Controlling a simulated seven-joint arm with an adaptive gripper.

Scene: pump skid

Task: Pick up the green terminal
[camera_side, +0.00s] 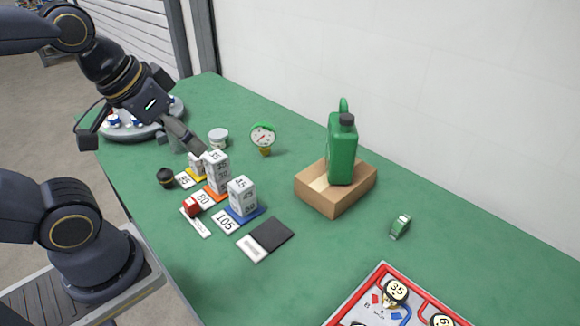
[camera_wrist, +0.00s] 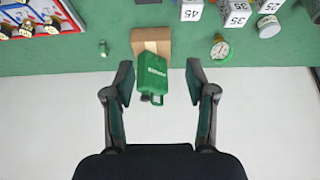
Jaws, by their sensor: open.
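The green terminal (camera_side: 400,226) is a small green and light grey block on the green table, right of the cardboard box in the side view. It also shows in the wrist view (camera_wrist: 103,48), small, at the upper left, apart from other things. My gripper (camera_side: 197,148) is at the far left part of the table in the side view, by the white numbered blocks and well away from the terminal. In the wrist view my gripper (camera_wrist: 159,84) has its two fingers wide apart, with nothing held between them.
A green jug (camera_side: 342,148) stands on a cardboard box (camera_side: 318,200), between my gripper and the terminal in the side view. White numbered blocks (camera_side: 242,196), a gauge (camera_side: 263,137) and a black-and-white plate (camera_side: 266,239) are on the table. A red-framed board (camera_side: 345,303) lies in front.

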